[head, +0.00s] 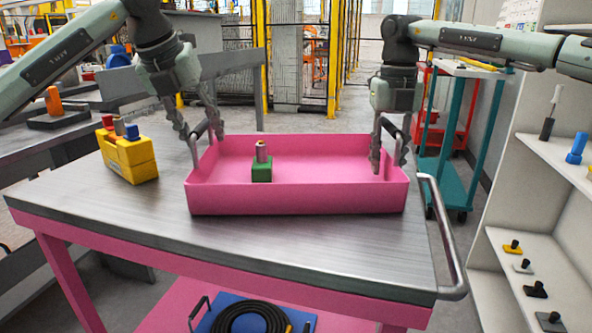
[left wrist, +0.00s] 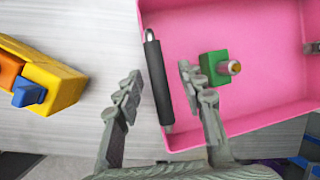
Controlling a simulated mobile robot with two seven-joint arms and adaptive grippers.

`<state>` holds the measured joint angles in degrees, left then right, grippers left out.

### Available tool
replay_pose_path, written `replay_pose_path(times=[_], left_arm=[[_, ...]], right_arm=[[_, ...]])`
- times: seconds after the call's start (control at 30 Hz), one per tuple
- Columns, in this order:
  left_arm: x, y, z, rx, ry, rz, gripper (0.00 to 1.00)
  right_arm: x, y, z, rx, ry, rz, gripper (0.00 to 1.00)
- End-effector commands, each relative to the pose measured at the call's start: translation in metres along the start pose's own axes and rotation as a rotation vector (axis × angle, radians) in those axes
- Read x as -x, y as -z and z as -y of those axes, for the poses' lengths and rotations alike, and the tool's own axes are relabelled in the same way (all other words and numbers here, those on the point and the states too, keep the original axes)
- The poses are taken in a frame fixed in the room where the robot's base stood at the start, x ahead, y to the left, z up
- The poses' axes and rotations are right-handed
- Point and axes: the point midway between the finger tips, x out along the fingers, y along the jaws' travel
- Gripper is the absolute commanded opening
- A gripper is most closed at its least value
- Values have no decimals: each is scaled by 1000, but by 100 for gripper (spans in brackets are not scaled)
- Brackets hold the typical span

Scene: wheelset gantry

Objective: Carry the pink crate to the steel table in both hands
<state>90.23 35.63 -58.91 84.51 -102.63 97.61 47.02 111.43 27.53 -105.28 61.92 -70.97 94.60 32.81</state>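The pink crate (head: 296,199) stands level on the steel top of a pink-framed trolley (head: 240,246). A green block with a small upright cylinder (head: 262,168) is inside it. My left gripper (head: 202,137) is at the crate's left handle (head: 197,143). In the left wrist view, the fingers of my left gripper (left wrist: 160,80) are apart, one each side of the dark handle bar (left wrist: 158,85), with gaps showing. My right gripper (head: 388,163) is at the crate's right end, its fingers apart around the right handle (head: 391,127), which is partly hidden.
A yellow block holder (head: 130,158) stands left of the crate on the trolley top. A grey metal table (head: 60,142) is further left. A push handle (head: 447,240) sticks out at the trolley's right. A white shelf (head: 555,150) and a teal-red cart (head: 445,165) stand right.

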Motion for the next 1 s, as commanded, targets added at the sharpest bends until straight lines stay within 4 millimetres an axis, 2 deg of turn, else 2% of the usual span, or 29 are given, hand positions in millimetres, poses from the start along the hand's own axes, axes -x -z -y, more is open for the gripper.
replay_pose_path(times=[0.03, 0.27, 0.37, 1.0], left_arm=[[0, 0, 0, 0, 0, 0, 39], [0, 0, 0, 0, 0, 0, 11], [0, 0, 0, 0, 0, 0, 0], [4, -2, 0, 1, 1, 3, 0]], right_arm=[[0, 0, 0, 0, 0, 0, 28], [0, 0, 0, 0, 0, 0, 0], [0, 0, 0, 0, 0, 0, 0], [4, 0, 0, 0, -1, 3, 0]])
